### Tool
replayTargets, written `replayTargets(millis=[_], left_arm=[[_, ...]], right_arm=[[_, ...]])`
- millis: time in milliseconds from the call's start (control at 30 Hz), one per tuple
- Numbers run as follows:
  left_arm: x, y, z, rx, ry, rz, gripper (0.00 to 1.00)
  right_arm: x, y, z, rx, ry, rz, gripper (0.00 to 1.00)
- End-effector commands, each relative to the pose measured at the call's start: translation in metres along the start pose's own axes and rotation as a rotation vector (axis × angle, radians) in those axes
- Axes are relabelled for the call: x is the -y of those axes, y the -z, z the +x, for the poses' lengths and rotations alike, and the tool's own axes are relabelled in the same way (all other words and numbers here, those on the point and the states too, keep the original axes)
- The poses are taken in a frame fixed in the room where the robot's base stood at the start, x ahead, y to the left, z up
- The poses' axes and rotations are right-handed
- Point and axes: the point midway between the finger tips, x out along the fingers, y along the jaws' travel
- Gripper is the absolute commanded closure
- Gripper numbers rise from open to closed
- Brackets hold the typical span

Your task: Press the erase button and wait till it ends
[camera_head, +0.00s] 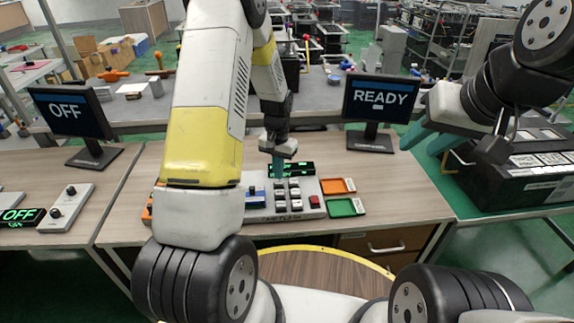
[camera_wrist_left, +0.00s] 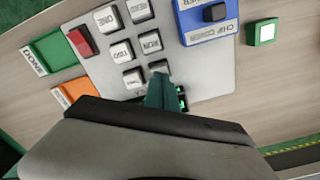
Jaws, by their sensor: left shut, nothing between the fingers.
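A grey control panel (camera_head: 262,214) lies on the wooden table and carries several white keys, a red button (camera_head: 314,201) and a small display with green text (camera_head: 291,168). The keys, a red button (camera_wrist_left: 80,41) and a blue unit (camera_wrist_left: 212,20) also show in the left wrist view. I cannot tell which key is the erase button. My left gripper (camera_head: 277,176) is shut and empty, pointing down at the panel's keys. In the left wrist view its tip (camera_wrist_left: 160,80) hides part of a white key (camera_wrist_left: 158,67); contact is unclear. My right gripper (camera_head: 428,142) is open, away at the right.
A monitor (camera_head: 380,98) reads READY and another (camera_head: 68,112) reads OFF. Orange (camera_head: 338,186) and green (camera_head: 344,207) trays sit right of the panel. A black case (camera_head: 525,165) stands at right. A second panel (camera_head: 66,208) lies at left.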

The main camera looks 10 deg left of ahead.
Motion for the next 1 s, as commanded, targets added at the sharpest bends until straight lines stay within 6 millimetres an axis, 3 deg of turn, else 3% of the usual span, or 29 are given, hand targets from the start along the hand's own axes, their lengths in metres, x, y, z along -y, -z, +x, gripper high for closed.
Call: replayTargets(millis=[1000], left_arm=[[0.000, 0.000, 0.019, 0.000, 0.000, 0.000, 1.00]], right_arm=[[0.000, 0.000, 0.000, 0.000, 0.000, 0.000, 0.64]])
